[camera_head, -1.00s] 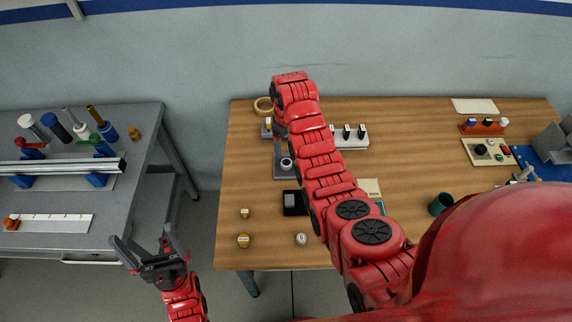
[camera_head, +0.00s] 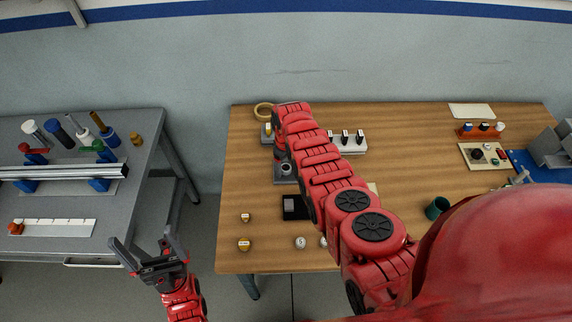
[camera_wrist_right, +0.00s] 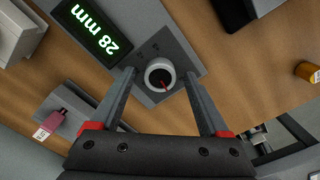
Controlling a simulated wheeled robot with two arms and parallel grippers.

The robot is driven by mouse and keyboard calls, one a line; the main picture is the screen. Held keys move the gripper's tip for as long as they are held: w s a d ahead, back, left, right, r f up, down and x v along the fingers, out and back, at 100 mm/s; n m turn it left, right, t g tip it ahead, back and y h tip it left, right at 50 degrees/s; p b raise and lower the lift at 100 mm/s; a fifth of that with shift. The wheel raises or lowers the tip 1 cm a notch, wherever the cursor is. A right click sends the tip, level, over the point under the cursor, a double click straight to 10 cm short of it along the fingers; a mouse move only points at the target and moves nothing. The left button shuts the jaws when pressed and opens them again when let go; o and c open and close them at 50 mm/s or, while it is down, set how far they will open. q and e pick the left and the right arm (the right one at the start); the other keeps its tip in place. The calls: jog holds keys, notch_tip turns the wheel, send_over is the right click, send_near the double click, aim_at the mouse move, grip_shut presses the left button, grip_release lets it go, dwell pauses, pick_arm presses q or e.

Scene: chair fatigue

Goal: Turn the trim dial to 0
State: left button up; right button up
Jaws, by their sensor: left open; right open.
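The trim dial (camera_wrist_right: 158,72) is a light round knob with a dark top and a red pointer line, set on a grey unit (camera_wrist_right: 172,40). A display (camera_wrist_right: 93,28) on that unit reads "28 mm". In the right wrist view my right gripper (camera_wrist_right: 159,74) is open, with one finger on either side of the dial. I cannot tell whether either finger touches it. In the head view the dial (camera_head: 286,168) shows beside my right arm, which hides the right gripper. My left gripper (camera_head: 150,255) is open and empty, left of the wooden table.
A grey bench (camera_head: 130,190) with rails and tools stands at the left.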

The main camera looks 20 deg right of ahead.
grip_shut()
dwell(0.3)
jog(key=m+b, duration=0.1)
jog(key=m, duration=0.2)
jog(key=shift+f, duration=0.15)
jog(key=m+b, duration=0.2)
jog(key=m, duration=0.2)
jog(key=shift+m, duration=0.3)
jog(key=m+b, duration=0.2)
jog(key=m, duration=0.2)
jog(key=shift+m+b, duration=0.85)
jog(key=shift+m, duration=1.15)
